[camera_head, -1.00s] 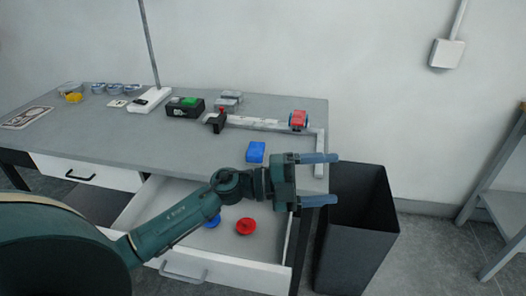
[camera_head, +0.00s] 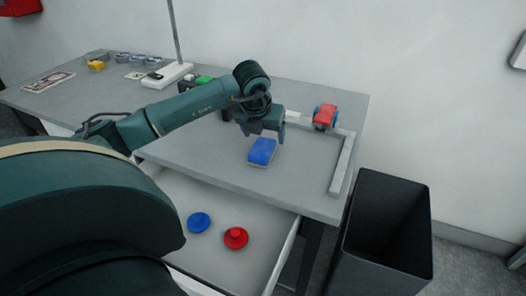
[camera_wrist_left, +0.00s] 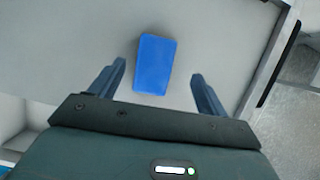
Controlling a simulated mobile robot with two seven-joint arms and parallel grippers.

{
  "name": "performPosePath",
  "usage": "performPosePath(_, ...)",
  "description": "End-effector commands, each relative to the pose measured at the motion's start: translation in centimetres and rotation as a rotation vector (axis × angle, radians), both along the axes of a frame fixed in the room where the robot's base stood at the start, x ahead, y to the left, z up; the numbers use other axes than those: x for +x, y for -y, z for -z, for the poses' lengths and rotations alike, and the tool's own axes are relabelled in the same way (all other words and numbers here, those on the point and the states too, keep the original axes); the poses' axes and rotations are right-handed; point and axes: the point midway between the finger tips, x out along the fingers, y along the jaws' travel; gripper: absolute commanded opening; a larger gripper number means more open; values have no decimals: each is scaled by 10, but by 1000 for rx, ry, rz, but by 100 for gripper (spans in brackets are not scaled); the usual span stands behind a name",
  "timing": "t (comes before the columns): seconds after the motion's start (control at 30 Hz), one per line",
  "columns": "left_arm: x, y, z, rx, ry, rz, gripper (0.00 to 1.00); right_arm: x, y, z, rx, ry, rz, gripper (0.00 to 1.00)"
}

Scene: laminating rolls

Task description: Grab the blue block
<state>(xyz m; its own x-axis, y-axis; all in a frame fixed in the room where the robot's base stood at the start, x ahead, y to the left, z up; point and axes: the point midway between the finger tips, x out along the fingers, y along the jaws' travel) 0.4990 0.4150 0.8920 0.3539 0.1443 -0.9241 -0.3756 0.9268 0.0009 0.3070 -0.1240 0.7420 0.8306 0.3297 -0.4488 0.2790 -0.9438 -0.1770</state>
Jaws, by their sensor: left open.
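The blue block (camera_head: 262,151) lies on the grey table top near its front edge, with a paler lower side. It also shows in the left wrist view (camera_wrist_left: 154,64), ahead of and roughly between my fingers. My left gripper (camera_head: 263,130) is just above and behind the block in the head view, fingers pointing down. In the left wrist view my left gripper (camera_wrist_left: 158,82) is open, one finger on each side of the block's near end, with gaps. How far above the block the fingertips are, I cannot tell exactly. My right gripper is not in view.
A red block with blue sides (camera_head: 325,116) stands behind right, by a pale L-shaped rail (camera_head: 342,163). An open drawer (camera_head: 172,198) below holds a blue round piece (camera_head: 199,222) and a red one (camera_head: 236,238). A black bin (camera_head: 388,225) stands right of the table.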

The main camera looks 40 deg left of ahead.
Motion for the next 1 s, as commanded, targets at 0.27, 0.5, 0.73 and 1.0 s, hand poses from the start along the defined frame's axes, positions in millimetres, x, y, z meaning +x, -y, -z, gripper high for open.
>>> performPosePath(0.27,6,-6,23,-2,-4,0,76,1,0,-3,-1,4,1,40)
performPosePath(0.5,16,-14,53,-2,-1,1,76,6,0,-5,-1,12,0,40)
performPosePath(0.73,18,-15,58,0,1,1,76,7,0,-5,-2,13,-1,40)
performPosePath(1.0,18,-15,57,0,1,1,60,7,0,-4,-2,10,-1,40)
